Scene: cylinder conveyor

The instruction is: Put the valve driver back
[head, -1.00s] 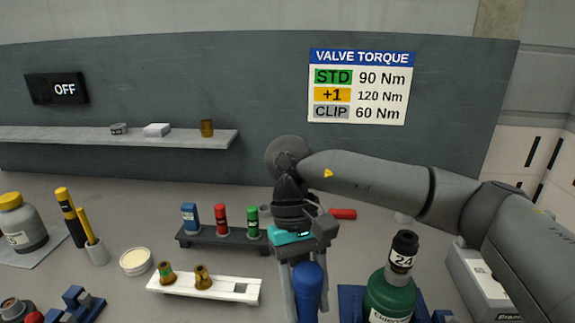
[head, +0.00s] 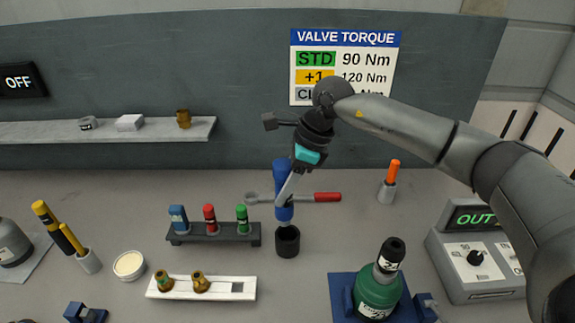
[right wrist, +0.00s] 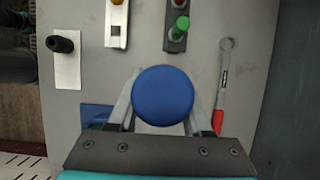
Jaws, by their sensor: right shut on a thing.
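The valve driver (head: 283,176), a blue tool with a thick handle, stands about upright in my right gripper (head: 288,192). The gripper's fingers are shut on it. Its lower end is at the mouth of a black round holder (head: 287,244) on the table; I cannot tell how far inside it is. In the right wrist view the driver's round blue top (right wrist: 162,95) sits between the two fingers (right wrist: 162,110) and hides what lies below. My left gripper is not in view.
A rack (head: 213,238) with blue, red and green pieces stands left of the holder. A red-handled wrench (head: 326,197) lies behind. A green gas bottle (head: 377,291) is at front right, a grey control box (head: 470,262) farther right. A white tray (head: 215,291) is in front.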

